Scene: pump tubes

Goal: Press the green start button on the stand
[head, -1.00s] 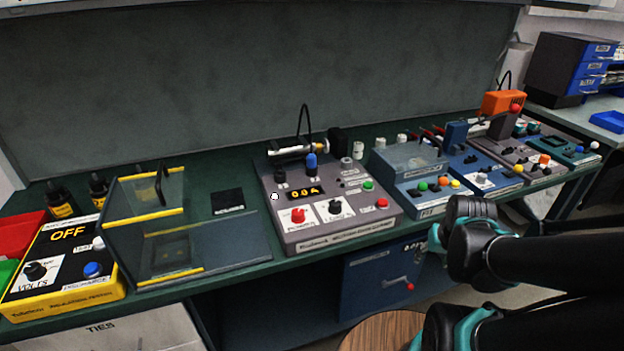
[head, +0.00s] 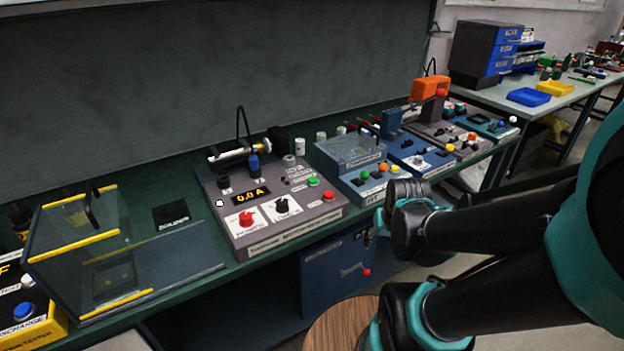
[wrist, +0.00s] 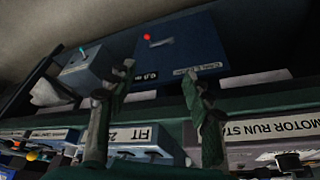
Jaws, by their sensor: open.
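The grey motor run stand (head: 262,215) is on the bench in the head view, with a display reading about 0.0 A. Its green button (head: 313,181) is at its right side, with a red button (head: 328,195) just in front. My gripper (wrist: 158,85) is open and empty in the wrist view, its two fingers well apart. The wrist view is upside down and shows part of the stand's front label (wrist: 275,130) beyond the right finger. The green button cannot be made out there. In the head view my arm is right of the stand, apart from the button.
A blue-grey unit with a clear cover (head: 352,165) stands close right of the stand. A clear guard box (head: 100,250) is to its left. A blue cabinet (head: 335,270) with a red-knobbed crank hangs under the bench. A round wooden top (head: 340,325) is low in front.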

